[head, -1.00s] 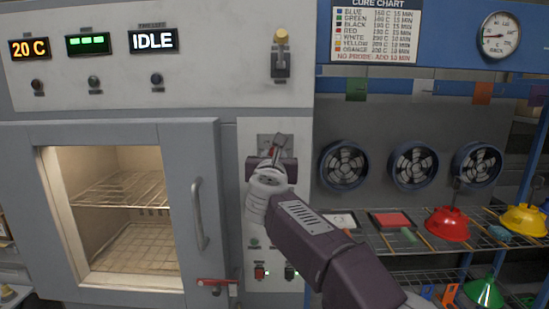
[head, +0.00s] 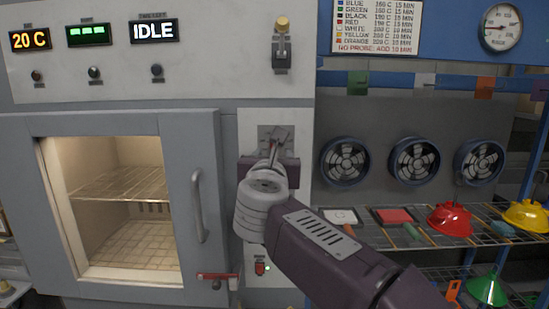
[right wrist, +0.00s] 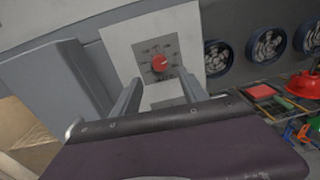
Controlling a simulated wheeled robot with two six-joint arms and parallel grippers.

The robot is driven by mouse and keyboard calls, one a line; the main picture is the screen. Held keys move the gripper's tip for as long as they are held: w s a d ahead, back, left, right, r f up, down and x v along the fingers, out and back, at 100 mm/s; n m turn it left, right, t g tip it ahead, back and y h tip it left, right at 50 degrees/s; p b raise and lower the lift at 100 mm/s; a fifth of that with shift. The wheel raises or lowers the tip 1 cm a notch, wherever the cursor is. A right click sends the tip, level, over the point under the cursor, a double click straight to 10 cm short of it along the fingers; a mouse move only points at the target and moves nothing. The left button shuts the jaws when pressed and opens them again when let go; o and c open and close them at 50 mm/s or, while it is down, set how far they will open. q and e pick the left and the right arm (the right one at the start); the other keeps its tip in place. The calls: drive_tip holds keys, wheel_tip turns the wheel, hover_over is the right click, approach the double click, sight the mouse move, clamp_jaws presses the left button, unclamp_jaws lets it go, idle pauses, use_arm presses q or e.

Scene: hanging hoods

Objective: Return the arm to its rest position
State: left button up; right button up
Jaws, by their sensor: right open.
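My right arm comes in from the lower right of the head view. Its gripper (head: 275,142) is in front of the narrow control panel (head: 306,190) beside the oven door. In the right wrist view the gripper (right wrist: 161,80) is open, its two fingers apart with nothing between them. A red dial knob (right wrist: 160,63) on a grey plate lies beyond the fingertips, apart from them. In the head view the gripper and wrist hide most of this knob. My left gripper is not in view.
The oven door (head: 205,130), with a handle and lit window, looks shut at left. At right are three round fans (head: 345,160) and a wire shelf (head: 480,238) with a red hood (head: 450,219) and yellow hood (head: 526,215).

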drive_tip(key=shift+s, duration=0.45)
